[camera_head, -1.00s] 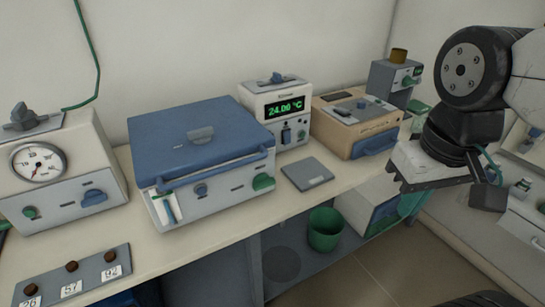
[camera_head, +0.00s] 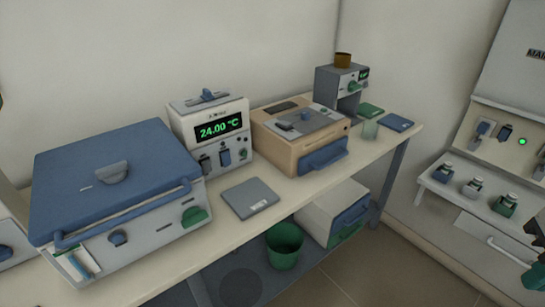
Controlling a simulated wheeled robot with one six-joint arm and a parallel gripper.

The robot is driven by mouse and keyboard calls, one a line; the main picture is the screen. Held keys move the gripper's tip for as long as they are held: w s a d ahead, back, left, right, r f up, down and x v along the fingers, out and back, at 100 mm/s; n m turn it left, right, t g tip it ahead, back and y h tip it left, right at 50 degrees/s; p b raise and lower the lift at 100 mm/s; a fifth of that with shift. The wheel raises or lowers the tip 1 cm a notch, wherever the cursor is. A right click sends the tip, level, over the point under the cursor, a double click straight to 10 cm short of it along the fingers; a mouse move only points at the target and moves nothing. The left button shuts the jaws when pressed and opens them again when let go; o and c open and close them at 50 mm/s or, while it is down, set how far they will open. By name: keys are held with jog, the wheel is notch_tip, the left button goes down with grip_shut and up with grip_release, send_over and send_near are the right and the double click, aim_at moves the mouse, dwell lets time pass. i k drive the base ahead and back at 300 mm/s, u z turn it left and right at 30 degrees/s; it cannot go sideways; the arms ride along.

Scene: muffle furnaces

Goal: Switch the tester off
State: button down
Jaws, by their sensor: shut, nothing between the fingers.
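No label in view reads as a tester, so I cannot tell for sure which device it is. A white box (camera_head: 211,136) with a lit green 24.00 °C display stands against the wall, with blue and dark switches on its front. A small grey device (camera_head: 336,82) with a brown cup on top and a green knob stands at the bench's back right; its small display is too small to read. My gripper is not clearly in view; a dark piece at the right edge may be part of my arm.
A blue-lidded furnace (camera_head: 110,180) and a beige box (camera_head: 299,132) stand on the bench (camera_head: 228,226). A flat grey plate (camera_head: 251,197) lies before the display box. A green bin (camera_head: 285,245) is below. A wall panel (camera_head: 505,140) with a green light is at right; floor between is clear.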

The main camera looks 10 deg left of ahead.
aim_at(206, 165)
jog(key=z, duration=0.15)
jog(key=i, duration=0.9)
jog(key=u, duration=1.9)
